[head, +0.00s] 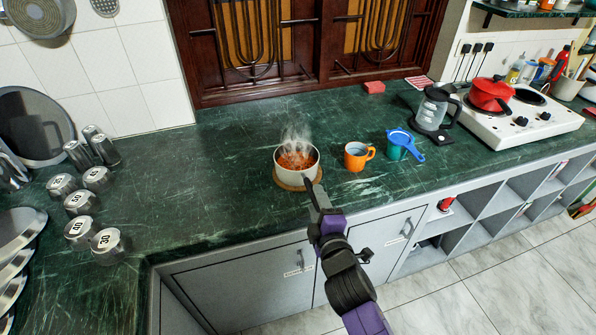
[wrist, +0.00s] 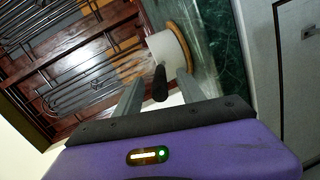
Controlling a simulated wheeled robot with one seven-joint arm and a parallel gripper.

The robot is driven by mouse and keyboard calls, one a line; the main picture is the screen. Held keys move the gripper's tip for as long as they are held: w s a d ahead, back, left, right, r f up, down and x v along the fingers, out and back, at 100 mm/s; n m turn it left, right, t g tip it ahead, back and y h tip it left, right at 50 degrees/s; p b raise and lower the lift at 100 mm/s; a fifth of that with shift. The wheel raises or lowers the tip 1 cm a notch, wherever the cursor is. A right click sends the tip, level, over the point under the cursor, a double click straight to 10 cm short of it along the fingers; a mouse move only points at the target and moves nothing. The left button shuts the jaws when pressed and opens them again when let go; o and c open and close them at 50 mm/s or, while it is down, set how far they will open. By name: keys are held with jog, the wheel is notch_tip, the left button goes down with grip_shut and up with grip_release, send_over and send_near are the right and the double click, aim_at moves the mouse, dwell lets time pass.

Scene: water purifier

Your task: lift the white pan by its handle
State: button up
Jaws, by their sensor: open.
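The white pan (head: 284,171) stands upright on a round wooden trivet (head: 290,186) near the counter's front edge, with steaming red food inside. In the wrist view the white pan (wrist: 164,48) appears turned sideways, and its dark handle (wrist: 160,84) points toward me. My gripper (head: 315,190) is at the front right of the pan, on the handle side. In the wrist view my gripper (wrist: 160,88) is open, with one finger on each side of the handle and gaps visible between. In the head view the handle is mostly hidden by my gripper.
An orange mug (head: 355,161) and a green cup (head: 395,152) with a blue strainer (head: 401,138) stand right of the pan. A kettle (head: 433,110) and a stove (head: 520,115) are farther right. Metal canisters (head: 80,203) stand left. The counter left of the pan is clear.

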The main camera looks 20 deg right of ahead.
jog(key=shift+w+d+f, duration=0.1)
jog(key=shift+w+f, duration=0.05)
jog(key=shift+w, duration=0.55)
jog(key=shift+w+d+f, duration=0.1)
jog(key=shift+w, duration=0.55)
jog(key=shift+c, duration=0.5)
grip_shut()
jog(key=shift+r, duration=0.2)
jog(key=shift+r, duration=0.1)
